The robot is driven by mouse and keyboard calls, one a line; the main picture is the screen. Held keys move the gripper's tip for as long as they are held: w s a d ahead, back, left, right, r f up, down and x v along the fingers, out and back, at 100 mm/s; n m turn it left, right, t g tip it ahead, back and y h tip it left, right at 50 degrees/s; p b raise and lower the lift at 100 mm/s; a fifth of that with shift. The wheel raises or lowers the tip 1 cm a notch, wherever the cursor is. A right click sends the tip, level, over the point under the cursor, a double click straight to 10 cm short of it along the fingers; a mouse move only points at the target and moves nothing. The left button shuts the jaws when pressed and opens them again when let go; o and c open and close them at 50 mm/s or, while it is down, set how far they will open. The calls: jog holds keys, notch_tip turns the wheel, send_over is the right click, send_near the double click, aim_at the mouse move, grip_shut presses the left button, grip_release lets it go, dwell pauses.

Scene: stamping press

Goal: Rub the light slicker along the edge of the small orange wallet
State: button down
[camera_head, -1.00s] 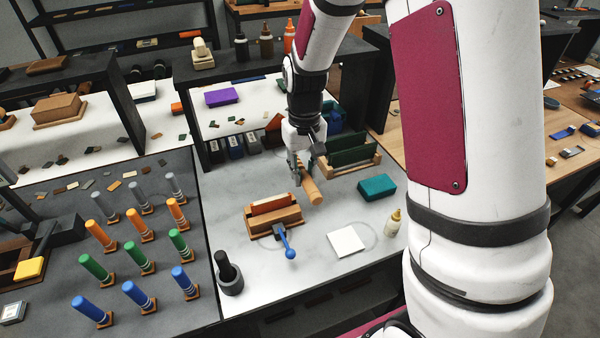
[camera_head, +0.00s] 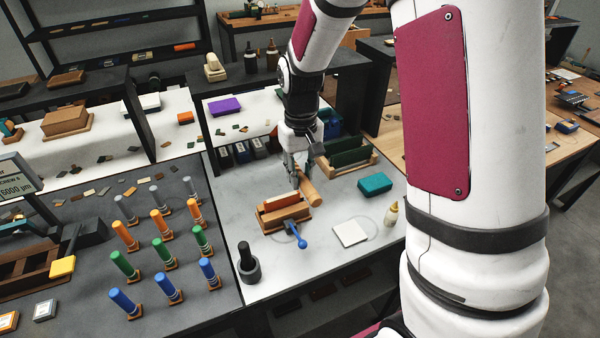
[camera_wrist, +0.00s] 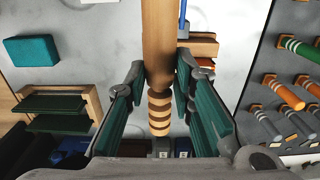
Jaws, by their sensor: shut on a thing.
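The light wooden slicker (camera_head: 309,190) is a pale, rounded rod with grooves at one end. My gripper (camera_head: 298,175) is shut on it, just above and behind the clamp. In the wrist view the slicker (camera_wrist: 158,45) runs up from between the two fingers (camera_wrist: 158,88), with its grooved end toward the camera. The small orange wallet (camera_head: 283,201) stands in a wooden clamp (camera_head: 284,219) with a blue-knobbed lever. In the wrist view an orange strip of it (camera_wrist: 202,36) shows right of the slicker. The slicker looks close beside the wallet; I cannot tell whether they touch.
A teal block (camera_head: 375,183), a white square (camera_head: 350,233) and a small bottle (camera_head: 391,213) are to the right. A rack with green panels (camera_head: 351,157) stands behind. A black pot with a dark handle (camera_head: 248,266) is front left. Several coloured cylinders (camera_head: 160,221) stand further left.

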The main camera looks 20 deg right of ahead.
jog(key=shift+f, duration=0.1)
jog(key=shift+f+b, duration=0.75)
jog(key=shift+f, duration=1.8)
jog(key=shift+f, duration=0.9)
jog(key=shift+s, duration=0.1)
jog(key=shift+a, duration=1.9)
jog(key=a, duration=0.3)
jog(key=shift+a, duration=0.3)
